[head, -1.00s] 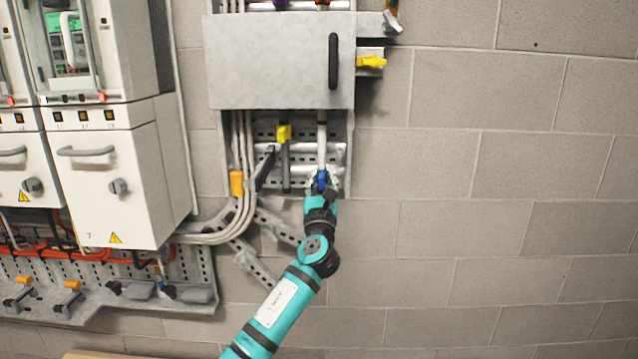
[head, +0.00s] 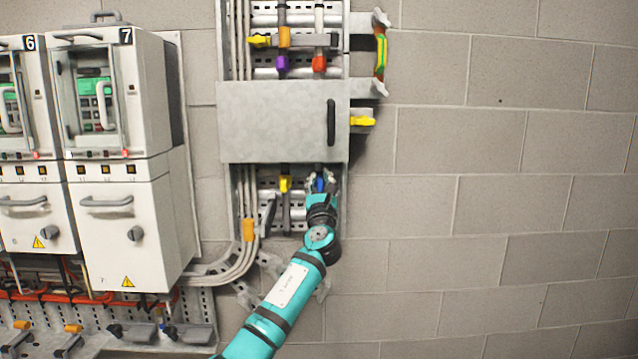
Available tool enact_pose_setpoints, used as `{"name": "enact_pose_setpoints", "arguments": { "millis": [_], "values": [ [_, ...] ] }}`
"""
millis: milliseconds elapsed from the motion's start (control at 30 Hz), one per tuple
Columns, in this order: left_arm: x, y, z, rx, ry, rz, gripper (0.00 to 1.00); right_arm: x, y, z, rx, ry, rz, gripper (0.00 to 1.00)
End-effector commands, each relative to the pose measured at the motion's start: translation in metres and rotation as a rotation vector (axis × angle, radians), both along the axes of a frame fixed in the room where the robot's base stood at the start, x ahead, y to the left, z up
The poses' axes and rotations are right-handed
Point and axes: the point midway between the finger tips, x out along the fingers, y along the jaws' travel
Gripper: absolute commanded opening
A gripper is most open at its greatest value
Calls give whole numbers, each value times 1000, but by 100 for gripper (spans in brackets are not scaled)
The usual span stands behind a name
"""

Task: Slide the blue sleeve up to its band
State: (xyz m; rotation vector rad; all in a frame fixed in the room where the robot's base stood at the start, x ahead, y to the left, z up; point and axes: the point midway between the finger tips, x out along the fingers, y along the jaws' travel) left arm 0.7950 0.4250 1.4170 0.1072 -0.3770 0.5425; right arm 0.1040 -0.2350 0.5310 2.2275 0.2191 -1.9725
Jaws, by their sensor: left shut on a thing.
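The blue sleeve (head: 320,185) is on an upright rod just below the grey cover box (head: 270,122) on the wall rack. My left gripper (head: 320,182) is shut on the sleeve, its fingers at either side, and its teal arm comes up from below. Most of the sleeve is hidden by the fingers. I cannot make out a band for it; the rod above runs behind the cover box. My right gripper is not in view.
Purple (head: 282,64) and red (head: 319,64) sleeves are above the box. White cabinets (head: 125,220) stand left. The block wall (head: 500,200) on the right is clear.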

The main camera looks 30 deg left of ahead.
Motion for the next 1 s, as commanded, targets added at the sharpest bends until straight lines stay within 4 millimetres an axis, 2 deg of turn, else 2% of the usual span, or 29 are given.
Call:
{"name": "enact_pose_setpoints", "arguments": {
  "millis": [67,100,267,433,667,1000],
  "values": [
    [-2,1,9,6,-12,1,0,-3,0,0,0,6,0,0],
    [-2,1,9,6,-13,1,20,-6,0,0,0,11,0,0],
    [-1,1,7,5,-10,1,38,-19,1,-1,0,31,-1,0],
    [-1,1,5,3,-8,1,38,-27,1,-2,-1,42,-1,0],
    [-8,-4,0,4,-6,0,38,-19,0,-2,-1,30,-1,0],
    [-56,-34,-23,4,-7,-3,38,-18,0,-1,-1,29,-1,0]
  ]
}}
